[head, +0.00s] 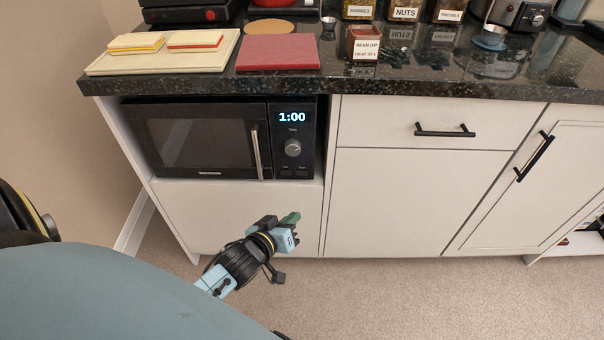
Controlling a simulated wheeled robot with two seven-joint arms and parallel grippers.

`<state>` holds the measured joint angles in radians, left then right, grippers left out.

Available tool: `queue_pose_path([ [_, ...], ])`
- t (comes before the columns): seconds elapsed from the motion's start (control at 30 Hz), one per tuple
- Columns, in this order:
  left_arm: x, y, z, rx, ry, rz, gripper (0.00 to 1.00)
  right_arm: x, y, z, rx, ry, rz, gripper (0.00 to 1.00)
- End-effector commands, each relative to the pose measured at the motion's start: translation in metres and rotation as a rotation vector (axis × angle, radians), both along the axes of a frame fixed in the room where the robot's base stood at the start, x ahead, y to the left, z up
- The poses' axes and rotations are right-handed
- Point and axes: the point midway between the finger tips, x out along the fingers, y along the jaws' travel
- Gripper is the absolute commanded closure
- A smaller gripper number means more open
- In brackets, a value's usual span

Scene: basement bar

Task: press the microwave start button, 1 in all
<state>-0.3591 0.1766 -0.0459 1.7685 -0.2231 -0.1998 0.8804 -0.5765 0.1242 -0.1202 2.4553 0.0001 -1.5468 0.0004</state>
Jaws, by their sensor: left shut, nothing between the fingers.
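A black microwave (197,146) sits in an open bay under the counter at the left. Its door is closed, with a vertical silver handle (256,150). Its control panel (293,128) is at its right side, with a lit display (292,117) reading 1:00 and a round dial (293,148). Small buttons (300,170) show below the dial; their labels are too small to read. My left gripper (291,219) is shut and empty, in front of the white panel below the microwave and lower than the buttons. My right gripper is not in view.
The dark stone counter (440,78) overhangs the bay. It bears a tray (222,54) with two sandwich-like items, a red board (278,52) and a labelled bean dip jar (364,45). White cabinets (410,200) stand at the right. The carpet (390,285) in front is clear.

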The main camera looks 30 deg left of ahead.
Motion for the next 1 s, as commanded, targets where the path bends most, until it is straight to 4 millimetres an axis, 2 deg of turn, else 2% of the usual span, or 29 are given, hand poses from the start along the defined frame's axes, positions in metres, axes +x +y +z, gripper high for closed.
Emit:
queue_pose_path([
  [0.13,0.017,0.003,0.002,-0.168,-0.189,-0.047,1.00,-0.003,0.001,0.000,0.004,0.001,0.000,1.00],
  [0.4,0.019,-0.002,0.008,-0.385,-0.353,-0.164,1.00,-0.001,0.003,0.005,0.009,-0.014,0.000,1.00],
  [1.0,0.020,-0.002,0.010,-0.417,-0.375,-0.187,1.00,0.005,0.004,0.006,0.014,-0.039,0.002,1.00],
])
